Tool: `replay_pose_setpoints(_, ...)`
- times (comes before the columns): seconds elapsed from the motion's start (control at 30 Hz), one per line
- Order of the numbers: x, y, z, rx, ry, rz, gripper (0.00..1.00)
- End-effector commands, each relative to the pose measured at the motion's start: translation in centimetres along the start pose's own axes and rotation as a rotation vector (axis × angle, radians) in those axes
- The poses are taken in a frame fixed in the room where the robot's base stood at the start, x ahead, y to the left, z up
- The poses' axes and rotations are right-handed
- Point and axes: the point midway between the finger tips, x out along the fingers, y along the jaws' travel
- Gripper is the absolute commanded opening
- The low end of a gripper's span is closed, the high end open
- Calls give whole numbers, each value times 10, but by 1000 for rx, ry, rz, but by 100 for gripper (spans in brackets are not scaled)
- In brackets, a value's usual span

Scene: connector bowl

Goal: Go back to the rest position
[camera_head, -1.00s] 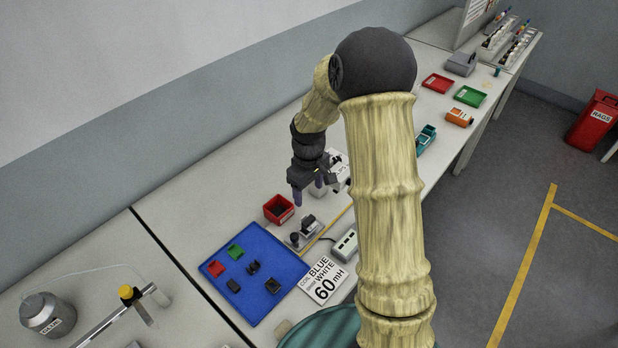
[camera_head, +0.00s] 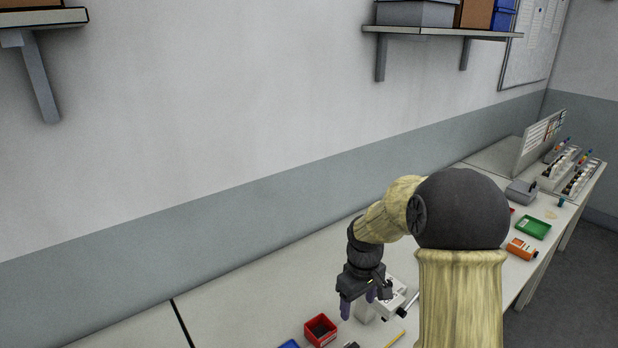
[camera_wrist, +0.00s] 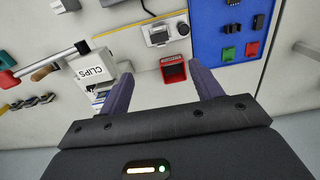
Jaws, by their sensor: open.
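My gripper (camera_head: 358,305) hangs above the workbench (camera_head: 240,320) in the head view, left of my upper arm. In the wrist view its two purple-grey fingers (camera_wrist: 163,88) stand wide apart with nothing between them but the bench below. A small red bin (camera_head: 320,330) sits on the bench to the lower left of my gripper. In the wrist view the red bin (camera_wrist: 173,70) lies beyond and between the fingertips, apart from them.
A wall shelf (camera_head: 440,31) is high at the back. A green tray (camera_head: 533,228) lies far right.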

Motion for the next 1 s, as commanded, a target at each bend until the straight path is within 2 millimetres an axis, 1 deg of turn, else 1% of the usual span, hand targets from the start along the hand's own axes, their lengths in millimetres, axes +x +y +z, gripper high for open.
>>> replay_pose_setpoints(0.17,-12,-17,24,92,32,26,65)
replay_pose_setpoints(0.4,-27,-49,74,293,107,57,65)
replay_pose_setpoints(0.6,-33,-76,117,464,176,65,65)
replay_pose_setpoints(0.7,-33,-85,132,529,204,64,65)
replay_pose_setpoints(0.8,-33,-88,140,561,217,63,65)
replay_pose_setpoints(1.0,-33,-89,141,568,219,63,65)
